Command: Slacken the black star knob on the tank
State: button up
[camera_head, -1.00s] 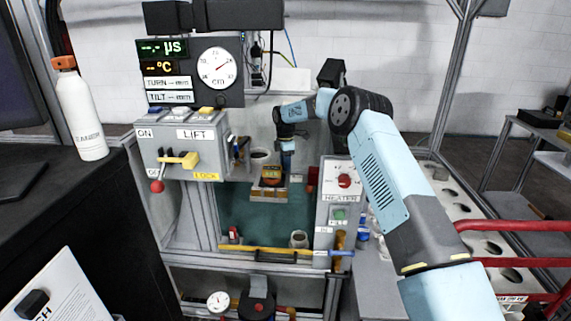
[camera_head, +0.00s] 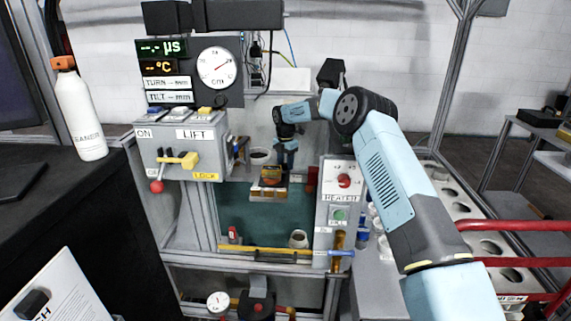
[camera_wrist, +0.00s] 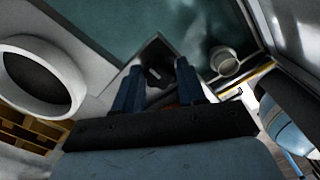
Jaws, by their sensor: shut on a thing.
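The tank (camera_head: 232,215) holds teal liquid and sits in the metal frame in the middle of the head view. My gripper (camera_head: 286,160) points down at the tank's far side, beside a small orange-and-dark block. In the wrist view, my gripper (camera_wrist: 158,82) has its two blue fingers either side of a dark thing (camera_wrist: 155,74), which appears to be the black star knob. The fingers are shut on it and cover part of it. Its star shape is not clear, and the knob is hidden in the head view.
A grey LIFT box (camera_head: 178,145) with a red-tipped lever stands left of the tank. A HEATER box (camera_head: 338,190) with a red knob stands at right. A pot (camera_head: 299,239) sits at the tank's front.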

aim_at(285, 164)
jog(key=shift+a, duration=0.1)
dwell(0.3)
jog(key=o, duration=1)
jog(key=shift+o, duration=0.2)
notch_tip(285, 164, up, 14)
jog(key=shift+f, duration=0.2)
